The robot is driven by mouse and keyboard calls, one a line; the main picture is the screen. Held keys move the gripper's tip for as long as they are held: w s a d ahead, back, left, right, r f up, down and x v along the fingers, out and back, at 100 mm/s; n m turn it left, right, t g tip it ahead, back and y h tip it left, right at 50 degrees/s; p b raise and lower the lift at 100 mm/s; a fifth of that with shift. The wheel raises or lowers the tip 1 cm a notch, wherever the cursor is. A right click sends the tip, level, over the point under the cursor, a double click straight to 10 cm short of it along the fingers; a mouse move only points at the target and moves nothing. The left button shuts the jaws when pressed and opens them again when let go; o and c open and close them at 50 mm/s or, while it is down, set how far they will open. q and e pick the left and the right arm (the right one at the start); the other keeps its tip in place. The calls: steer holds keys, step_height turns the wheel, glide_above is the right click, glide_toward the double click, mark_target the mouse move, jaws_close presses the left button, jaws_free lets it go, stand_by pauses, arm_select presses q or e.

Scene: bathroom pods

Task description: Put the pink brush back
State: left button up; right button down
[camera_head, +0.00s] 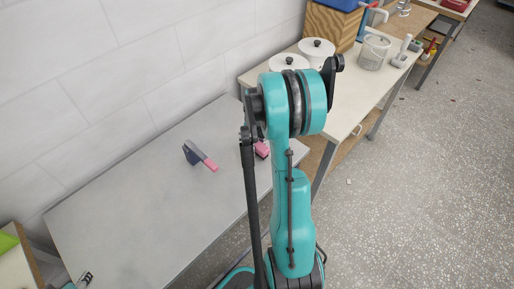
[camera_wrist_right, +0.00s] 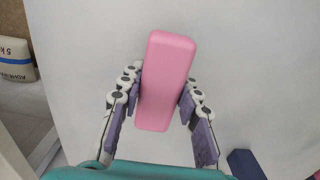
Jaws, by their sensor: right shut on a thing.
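In the right wrist view a plain pink block-shaped piece (camera_wrist_right: 160,100), which I take for part of the pink brush, is between the fingers of my right gripper (camera_wrist_right: 161,84). The fingers are shut on its two sides. In the head view a bit of pink (camera_head: 262,149) shows beside my right arm, which hides most of that gripper. To its left on the grey table (camera_head: 130,210) lies a dark blue-grey piece (camera_head: 192,153) with a pink part. Its dark part also shows low right in the wrist view (camera_wrist_right: 245,163). A small grey-black end (camera_head: 85,279), probably my left gripper, shows at the bottom left.
A white tiled wall (camera_head: 150,50) runs behind the table. The grey table's left half is clear.

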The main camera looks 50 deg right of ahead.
mark_target(257, 144)
steer(key=shift+f, duration=0.15)
steer(key=c, duration=1.1)
jaws_free()
steer(key=shift+o, duration=0.2)
steer(key=shift+r, duration=0.3)
step_height(257, 144, up, 12)
steer(key=p, duration=0.4)
steer(key=a+r+t+h, duration=0.1)
steer(key=a+r, duration=0.3)
steer(key=a, duration=0.4)
steer(key=a+r+t, duration=0.2)
steer(key=a+r, duration=0.1)
steer(key=a, duration=0.4)
steer(key=s+a+r+t, duration=0.1)
steer(key=s+a+t, duration=0.1)
steer(key=a, duration=0.5)
steer(key=s+a+t+y, duration=0.1)
steer(key=s+a+t, duration=0.1)
steer(key=a, duration=0.6)
steer(key=shift+s+a+r, duration=0.2)
steer(key=shift+s+r, duration=0.15)
steer(key=shift+s, duration=0.35)
